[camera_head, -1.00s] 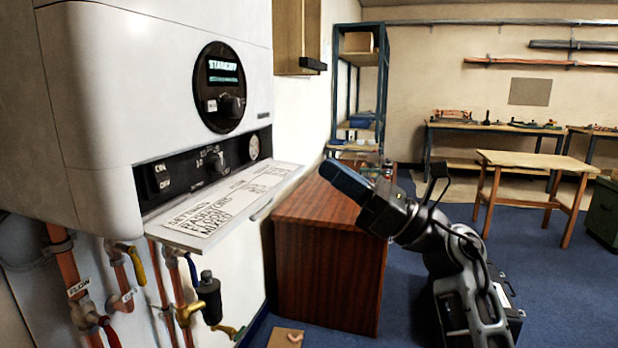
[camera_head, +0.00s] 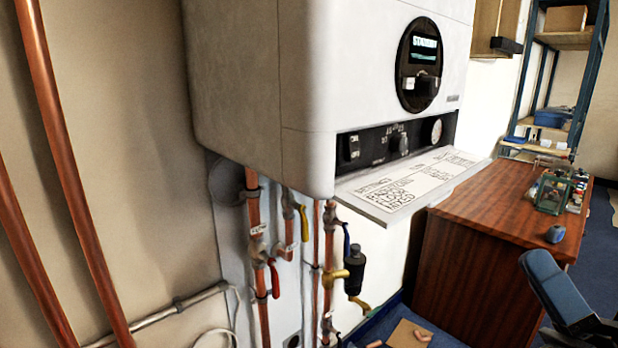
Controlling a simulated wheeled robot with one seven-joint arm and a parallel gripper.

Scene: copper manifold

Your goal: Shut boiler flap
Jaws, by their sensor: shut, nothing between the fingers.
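The white boiler (camera_head: 330,90) hangs on the wall in the upper middle of the head view. Its flap (camera_head: 410,185) is hinged down and sticks out roughly level below the dark control strip (camera_head: 395,143), with printed text on its upper face. My gripper (camera_head: 540,262) is at the lower right, its blue fingers shut and empty. In the picture it is right of and below the flap, apart from it, in front of the wooden cabinet.
Copper pipes with valves and coloured levers (camera_head: 275,270) run below the boiler. A wooden cabinet (camera_head: 470,240) stands to the right with small items on top. Tall copper pipes (camera_head: 65,170) run up the left side.

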